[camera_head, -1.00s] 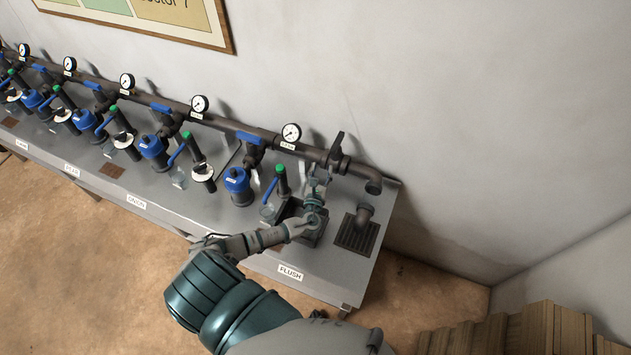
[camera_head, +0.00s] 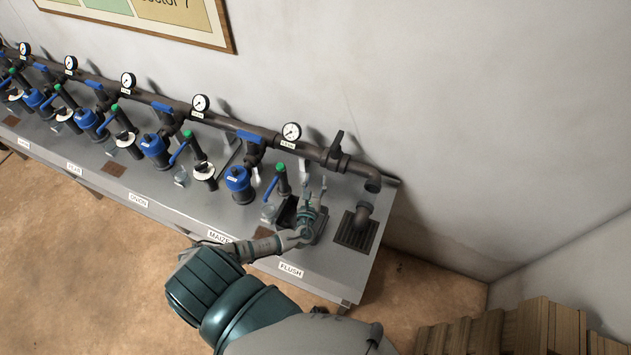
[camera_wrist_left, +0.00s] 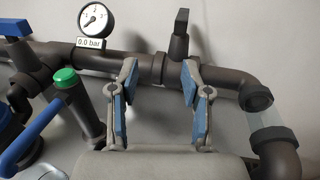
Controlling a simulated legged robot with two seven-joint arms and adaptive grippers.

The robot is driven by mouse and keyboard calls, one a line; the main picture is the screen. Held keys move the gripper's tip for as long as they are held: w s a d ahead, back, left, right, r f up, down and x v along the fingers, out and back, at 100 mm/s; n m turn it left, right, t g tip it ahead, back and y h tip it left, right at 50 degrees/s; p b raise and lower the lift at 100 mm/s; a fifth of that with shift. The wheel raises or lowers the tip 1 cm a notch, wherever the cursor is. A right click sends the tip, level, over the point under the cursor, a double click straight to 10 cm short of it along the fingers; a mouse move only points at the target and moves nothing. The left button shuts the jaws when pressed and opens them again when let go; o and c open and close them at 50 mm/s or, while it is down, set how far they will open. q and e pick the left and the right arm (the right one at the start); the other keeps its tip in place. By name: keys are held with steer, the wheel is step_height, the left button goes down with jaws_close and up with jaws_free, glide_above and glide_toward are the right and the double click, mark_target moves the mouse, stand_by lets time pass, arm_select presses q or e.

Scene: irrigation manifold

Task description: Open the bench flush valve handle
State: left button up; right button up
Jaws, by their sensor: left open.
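The flush valve handle (camera_head: 335,146) is a dark upright lever on the grey pipe at the right end of the manifold, above the FLUSH label (camera_head: 291,270). In the left wrist view the dark handle (camera_wrist_left: 180,35) stands upright on the pipe, beyond and between the fingers. My left gripper (camera_head: 312,186) is open and empty, below and in front of the handle, apart from it. In the left wrist view its two blue-padded fingers (camera_wrist_left: 156,102) are spread wide. My right gripper is not in view.
A gauge (camera_wrist_left: 93,18) reading 0.0 bar sits left of the handle. A green-capped post with a blue lever (camera_head: 274,184) stands left of my gripper. A drain grate (camera_head: 357,232) lies right, under a downturned pipe elbow (camera_head: 373,184). Wooden boards (camera_head: 530,330) stand at lower right.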

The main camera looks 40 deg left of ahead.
arm_select(q)
steer(key=v, duration=1.2)
steer(key=m+t+h+b, duration=0.15)
steer(key=h+b, duration=0.25)
steer(key=b, duration=1)
glide_toward(338, 141)
steer(key=shift+m, duration=0.45)
steer(key=w+a, duration=0.1)
steer(key=w, duration=0.2)
steer(key=w+a+f, duration=0.1)
steer(key=w, duration=0.3)
steer(key=w+a, duration=0.1)
steer(key=w, duration=0.3)
steer(key=shift+f, duration=0.25)
steer(key=shift+g+y, duration=0.25)
steer(key=shift+y, duration=0.15)
jaws_close()
